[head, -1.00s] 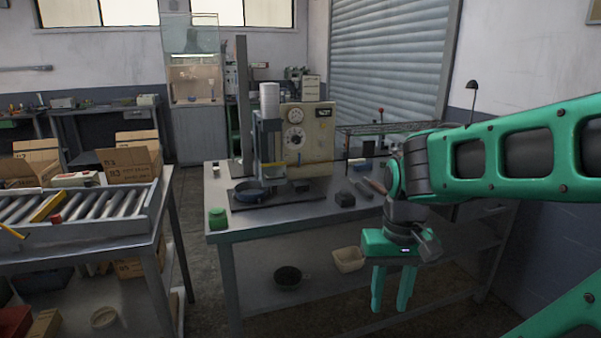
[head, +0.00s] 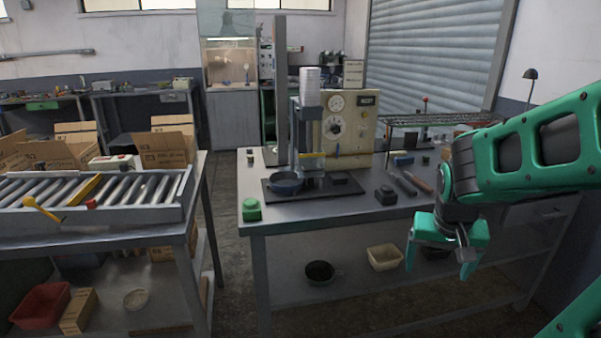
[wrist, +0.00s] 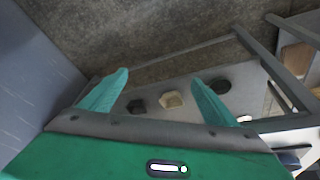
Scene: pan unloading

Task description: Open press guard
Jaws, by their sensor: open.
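The press (head: 309,125) stands on the metal workbench, with a beige control box (head: 350,125) with dials beside it. A yellow bar (head: 312,155) crosses the front of the press, seemingly its guard handle; the guard panel itself is hard to make out. A blue pan (head: 286,185) sits on the dark base plate at the press. My gripper (head: 438,264) is open and empty, in front of the bench's right part, well right of the press and apart from it. In the wrist view my gripper's fingers (wrist: 160,80) are spread, with the floor and lower shelf beyond.
The workbench (head: 330,212) holds a green jar (head: 251,210), a dark block (head: 386,195) and tools. Its lower shelf holds a dark bowl (head: 319,272) and a cream bin (head: 384,257). A roller conveyor (head: 90,195) stands left, across a floor gap.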

